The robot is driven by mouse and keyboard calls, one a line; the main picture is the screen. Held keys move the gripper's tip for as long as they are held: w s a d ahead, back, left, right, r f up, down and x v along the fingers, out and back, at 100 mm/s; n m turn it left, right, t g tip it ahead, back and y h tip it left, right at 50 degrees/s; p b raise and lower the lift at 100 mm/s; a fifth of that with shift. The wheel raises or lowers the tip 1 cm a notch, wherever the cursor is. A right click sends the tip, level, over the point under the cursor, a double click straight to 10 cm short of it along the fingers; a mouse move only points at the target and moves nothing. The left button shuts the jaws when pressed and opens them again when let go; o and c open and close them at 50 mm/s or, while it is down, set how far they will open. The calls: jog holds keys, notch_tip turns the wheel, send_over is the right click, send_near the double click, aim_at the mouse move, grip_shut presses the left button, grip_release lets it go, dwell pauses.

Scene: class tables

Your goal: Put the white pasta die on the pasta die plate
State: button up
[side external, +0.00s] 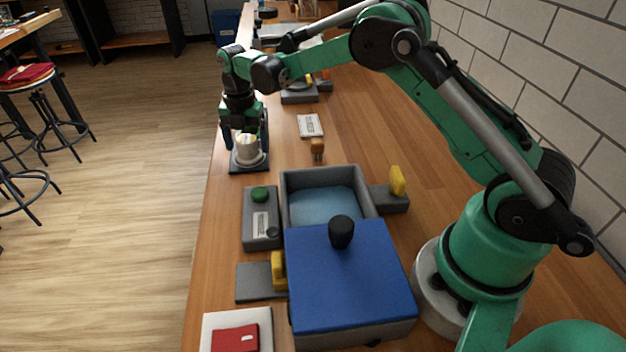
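A small white cylindrical piece (247,151), which looks like the white pasta die, is below my gripper. It appears upright on a pale round plate on a dark square base (242,168), near the left edge of the table. I cannot tell for sure whether that base is the pasta die plate. My gripper (246,133) points down directly over the white piece, with dark finger parts beside its top. The fingers are small and partly hidden, so I cannot tell whether they touch it or are closed on it.
A grey bin with a blue lid (345,275) and black knob stands in the foreground. A grey box with a green button (260,194) is left of it. A white label card (310,125) and a small orange-brown piece (318,150) lie right of the gripper.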

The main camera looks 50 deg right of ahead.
aim_at(246, 139)
jog(key=s+a+r+m+t, duration=0.1)
jog(key=s+r+m, duration=0.15)
jog(key=r, duration=0.55)
jog(key=s+r+m+t, duration=0.1)
jog(key=r+m, duration=0.2)
jog(key=r, duration=0.5)
jog(key=s+a+f+m+t, duration=0.1)
jog(key=s+f+m+t, duration=0.1)
jog(key=s+m, duration=0.6)
jog(key=s+a+f+m+t, duration=0.1)
jog(key=s+f+m+t, duration=0.1)
jog(key=s+m, duration=0.5)
jog(key=shift+s+f+m+t, duration=0.35)
jog(key=shift+m+t, duration=0.25)
jog(key=shift+m, duration=1.15)
jog(key=shift+a, duration=0.1)
